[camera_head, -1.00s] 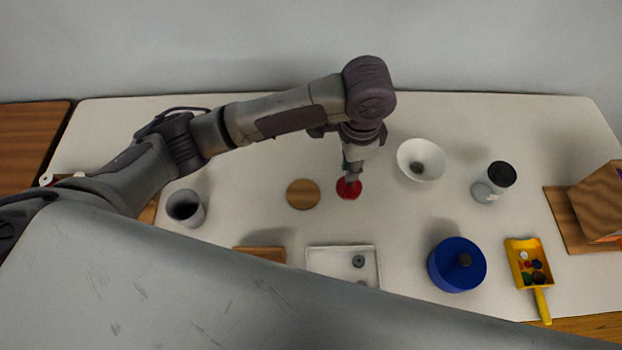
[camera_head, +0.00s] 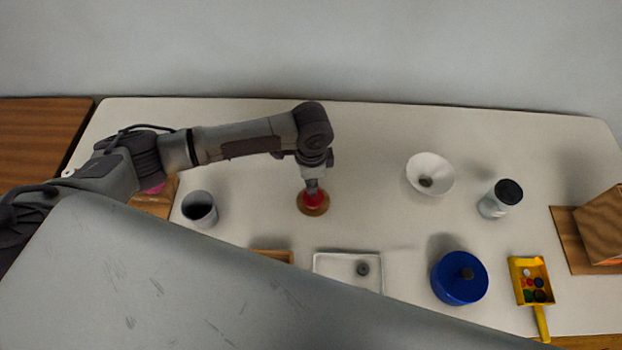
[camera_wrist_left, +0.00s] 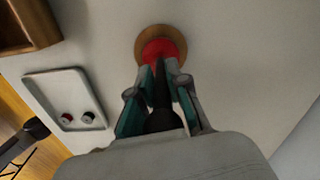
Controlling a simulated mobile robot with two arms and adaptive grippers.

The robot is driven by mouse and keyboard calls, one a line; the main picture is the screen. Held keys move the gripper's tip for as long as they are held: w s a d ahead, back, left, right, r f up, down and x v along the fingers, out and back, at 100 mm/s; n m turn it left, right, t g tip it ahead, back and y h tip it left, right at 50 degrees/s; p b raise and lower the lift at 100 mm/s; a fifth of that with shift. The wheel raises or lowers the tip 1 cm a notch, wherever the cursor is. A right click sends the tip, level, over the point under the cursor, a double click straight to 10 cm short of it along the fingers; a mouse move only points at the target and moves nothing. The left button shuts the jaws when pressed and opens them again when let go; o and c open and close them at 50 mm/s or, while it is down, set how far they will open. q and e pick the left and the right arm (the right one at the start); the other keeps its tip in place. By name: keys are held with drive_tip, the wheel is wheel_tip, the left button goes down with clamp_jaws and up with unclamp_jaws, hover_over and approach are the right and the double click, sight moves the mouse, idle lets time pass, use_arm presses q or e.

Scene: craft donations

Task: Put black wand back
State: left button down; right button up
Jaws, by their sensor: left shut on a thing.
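My left gripper (camera_head: 313,188) points down over the round wooden disc (camera_head: 302,208) near the middle of the white table. It is shut on the black wand (camera_wrist_left: 161,95), a dark upright shaft between the fingers in the left wrist view. A red disc (camera_head: 315,199) sits at the wand's lower end, over the wooden disc; the red disc also shows in the wrist view (camera_wrist_left: 158,47), with the wooden disc (camera_wrist_left: 178,32) around it. I cannot tell whether the red disc touches the wood. The wand is mostly hidden in the head view. My right gripper is not in view.
A grey cup (camera_head: 199,210) stands left, a white tray (camera_head: 335,265) with small round pieces in front.

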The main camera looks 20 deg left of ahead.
use_arm(q)
drive_tip(key=shift+f, duration=0.15)
drive_tip(key=c, duration=1.1)
unclamp_jaws()
drive_tip(key=shift+f, duration=0.1)
drive_tip(key=shift+c, duration=0.2)
wheel_tip(320, 180, up, 12)
drive_tip(key=shift+r+b, duration=0.15)
drive_tip(key=shift+b, duration=0.55)
drive_tip(key=shift+s+d, duration=0.1)
